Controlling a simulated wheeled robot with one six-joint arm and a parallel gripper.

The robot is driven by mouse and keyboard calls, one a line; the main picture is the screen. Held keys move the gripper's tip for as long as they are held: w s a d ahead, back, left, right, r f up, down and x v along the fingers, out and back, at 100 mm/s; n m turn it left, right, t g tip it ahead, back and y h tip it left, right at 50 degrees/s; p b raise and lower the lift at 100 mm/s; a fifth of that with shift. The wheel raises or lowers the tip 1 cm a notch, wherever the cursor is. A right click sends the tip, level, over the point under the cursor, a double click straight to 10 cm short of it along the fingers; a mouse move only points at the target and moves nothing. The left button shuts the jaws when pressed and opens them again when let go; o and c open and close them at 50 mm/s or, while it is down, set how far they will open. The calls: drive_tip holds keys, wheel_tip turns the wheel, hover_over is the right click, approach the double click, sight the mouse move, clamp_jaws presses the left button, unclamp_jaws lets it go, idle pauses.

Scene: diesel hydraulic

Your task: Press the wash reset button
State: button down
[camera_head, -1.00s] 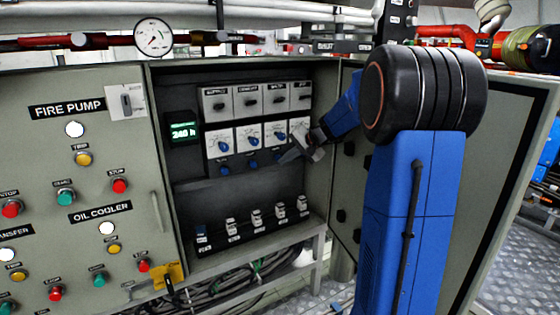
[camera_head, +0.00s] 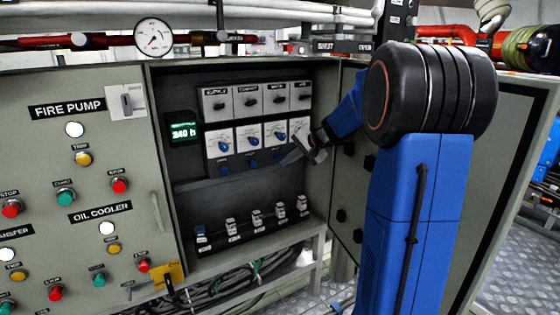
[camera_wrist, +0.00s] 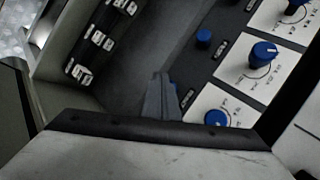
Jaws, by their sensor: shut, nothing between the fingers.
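In the head view, a row of small blue buttons (camera_head: 253,163) sits below the blue rotary knobs (camera_head: 250,140) inside the open cabinet. Their labels are too small to read, so I cannot tell which one is wash reset. My gripper (camera_head: 291,157) is shut and empty, near the right end of this row. In the wrist view my gripper (camera_wrist: 160,88) points at the dark panel. One blue button (camera_wrist: 203,38) shows up and right of its tips, apart from them. The panel directly behind the fingers is hidden, and contact cannot be told.
Upper switches (camera_head: 247,100) and a green display (camera_head: 184,132) share the cabinet. A lower row of breakers (camera_head: 256,217) stands below. The open cabinet door (camera_head: 490,170) is on the right, behind my arm. The left panel (camera_head: 130,190) carries coloured buttons.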

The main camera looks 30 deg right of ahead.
drive_tip(key=shift+s, duration=0.15)
drive_tip(key=s, duration=0.4)
drive_tip(key=shift+s+d, duration=0.1)
drive_tip(key=shift+s, duration=0.3)
idle(0.3)
idle(0.7)
drive_tip(key=s+a+n+g, duration=0.3)
drive_tip(key=s+a+n, duration=0.3)
drive_tip(key=s+a, duration=1.15)
drive_tip(key=s+a+f+n+h, duration=0.1)
drive_tip(key=s+f+n+h, duration=0.1)
drive_tip(key=s, duration=0.8)
drive_tip(key=s+f+n+g+h, duration=0.1)
drive_tip(key=s+f, duration=0.4)
drive_tip(key=s, duration=0.5)
drive_tip(key=shift+a+n+h, duration=0.35)
drive_tip(key=shift+n+h, duration=0.25)
drive_tip(key=shift+n, duration=0.2)
